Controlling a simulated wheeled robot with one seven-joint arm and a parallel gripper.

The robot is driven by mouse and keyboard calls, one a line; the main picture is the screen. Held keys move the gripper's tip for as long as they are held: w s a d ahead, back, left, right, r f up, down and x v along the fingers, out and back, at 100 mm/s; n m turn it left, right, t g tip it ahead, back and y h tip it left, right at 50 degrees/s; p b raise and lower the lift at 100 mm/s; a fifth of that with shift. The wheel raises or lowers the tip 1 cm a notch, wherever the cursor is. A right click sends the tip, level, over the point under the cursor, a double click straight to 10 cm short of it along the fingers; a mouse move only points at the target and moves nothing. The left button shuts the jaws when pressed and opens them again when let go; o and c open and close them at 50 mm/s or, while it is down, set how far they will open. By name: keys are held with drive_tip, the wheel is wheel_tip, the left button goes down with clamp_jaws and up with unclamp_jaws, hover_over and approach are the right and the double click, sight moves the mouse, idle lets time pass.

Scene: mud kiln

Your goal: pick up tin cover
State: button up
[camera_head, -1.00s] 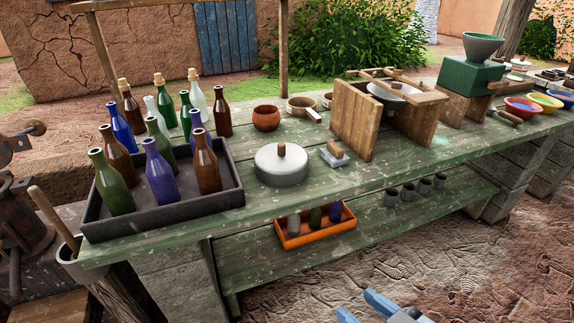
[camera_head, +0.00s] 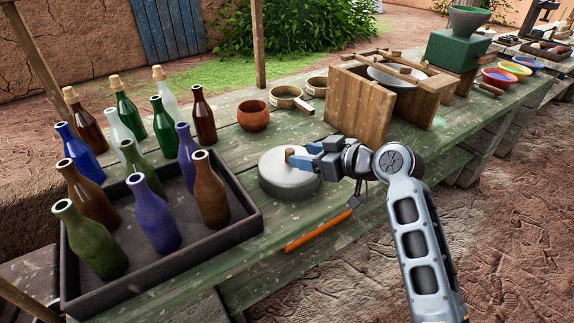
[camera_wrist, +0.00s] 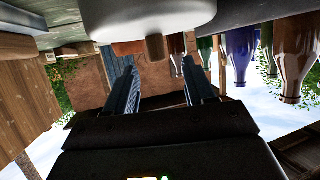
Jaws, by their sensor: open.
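The tin cover (camera_head: 283,180) is a round, grey-white lid with a short wooden knob (camera_head: 289,153), sitting on the green plank table (camera_head: 335,203). My gripper (camera_head: 301,157) is open at the knob, reaching in from the right with blue fingers. In the wrist view, which looks upside down, the pale cover (camera_wrist: 150,18) fills the top. Its knob (camera_wrist: 155,47) shows between the two spread fingertips (camera_wrist: 160,62), with a gap on both sides. I cannot tell how far the knob lies inside the jaws. The fingers hide part of the cover's right side in the head view.
A dark tray (camera_head: 245,232) of several bottles stands left of the cover. A clay bowl (camera_head: 254,116) and a shallow pan (camera_head: 285,96) are behind it. A wooden stand (camera_head: 358,105) rises to the right.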

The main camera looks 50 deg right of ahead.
sight(290, 150)
drive_tip(key=shift+d+p+x, duration=0.2)
drive_tip(key=shift+p+x, duration=0.3)
drive_tip(key=shift+x, duration=2.7)
drive_tip(key=shift+c, duration=0.5)
clamp_jaws()
